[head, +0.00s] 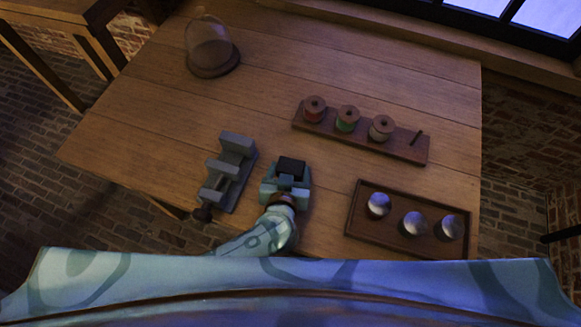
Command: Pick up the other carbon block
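A black carbon block (291,165) shows at the front of my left gripper (287,184), right of the grey vise (230,172). The pale blue fingers are close around the block's near part. I cannot tell whether they press on it or stand open beside it, nor whether the block touches the table. No second black block can be made out. My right gripper is out of view.
A wooden rack (390,148) holds several spools and a bare peg. A tray (357,206) with three shiny round-topped things lies at the right. A glass dome (209,48) stands at the far left. The table's middle (215,105) is clear.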

